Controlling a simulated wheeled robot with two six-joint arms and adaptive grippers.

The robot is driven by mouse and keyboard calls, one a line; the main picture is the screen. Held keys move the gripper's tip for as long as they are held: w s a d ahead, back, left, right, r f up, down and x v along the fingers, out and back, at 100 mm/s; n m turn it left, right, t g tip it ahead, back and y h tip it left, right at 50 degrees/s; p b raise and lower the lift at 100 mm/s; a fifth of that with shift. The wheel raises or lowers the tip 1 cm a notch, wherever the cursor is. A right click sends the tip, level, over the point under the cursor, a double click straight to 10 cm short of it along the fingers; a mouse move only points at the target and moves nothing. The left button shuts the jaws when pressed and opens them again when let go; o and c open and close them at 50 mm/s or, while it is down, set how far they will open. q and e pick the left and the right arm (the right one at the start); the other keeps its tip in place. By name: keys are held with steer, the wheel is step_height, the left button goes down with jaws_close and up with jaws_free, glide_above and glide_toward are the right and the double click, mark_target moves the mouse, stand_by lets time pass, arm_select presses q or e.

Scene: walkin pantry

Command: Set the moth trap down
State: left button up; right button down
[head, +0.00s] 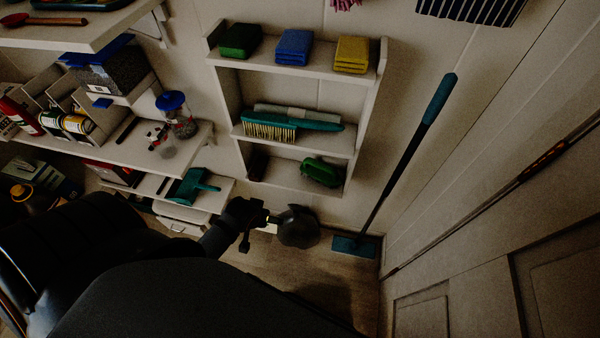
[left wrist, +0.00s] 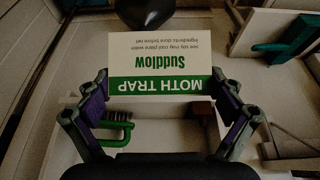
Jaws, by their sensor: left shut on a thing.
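The moth trap is a small white box with a green band (left wrist: 160,72). It fills the middle of the left wrist view, its printing upside down. My left gripper (left wrist: 158,90) is shut on it, one finger at each side edge. In the head view the left gripper (head: 257,216) is low in front of the wall, below the small wall shelf, and a pale sliver of the moth trap (head: 269,228) shows at its fingers. The face away from the wrist camera is hidden. My right gripper is not in view.
A dark rounded object (head: 298,228) is close beyond the moth trap; I cannot tell whether they touch. The wall shelf (head: 300,188) holds brushes and sponges. A teal-handled mop (head: 405,150) leans at the right. Cluttered shelves (head: 145,152) are at left. Some floor (head: 275,262) is bare.

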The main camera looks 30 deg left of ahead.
arm_select(q)
steer(key=shift+w+a+r, duration=0.15)
steer(key=shift+w, duration=0.45)
steer(key=shift+w+a+r, duration=0.1)
steer(key=shift+w+a, duration=0.05)
steer(key=shift+w, duration=0.4)
steer(key=w, duration=0.3)
steer(key=w+a, duration=0.1)
steer(key=w, duration=0.3)
steer(key=w+a, duration=0.1)
steer(key=w, duration=0.2)
steer(key=shift+w+a+f, duration=0.15)
steer(key=shift+w+a, duration=0.1)
steer(key=shift+w, duration=0.3)
steer(key=shift+w+a, duration=0.1)
steer(key=shift+w, duration=0.2)
steer(key=w, duration=0.1)
steer(key=w+b, duration=0.1)
steer(key=w, duration=0.1)
steer(key=shift+a, duration=0.35)
steer(key=shift+w, duration=0.35)
steer(key=shift+s, duration=0.15)
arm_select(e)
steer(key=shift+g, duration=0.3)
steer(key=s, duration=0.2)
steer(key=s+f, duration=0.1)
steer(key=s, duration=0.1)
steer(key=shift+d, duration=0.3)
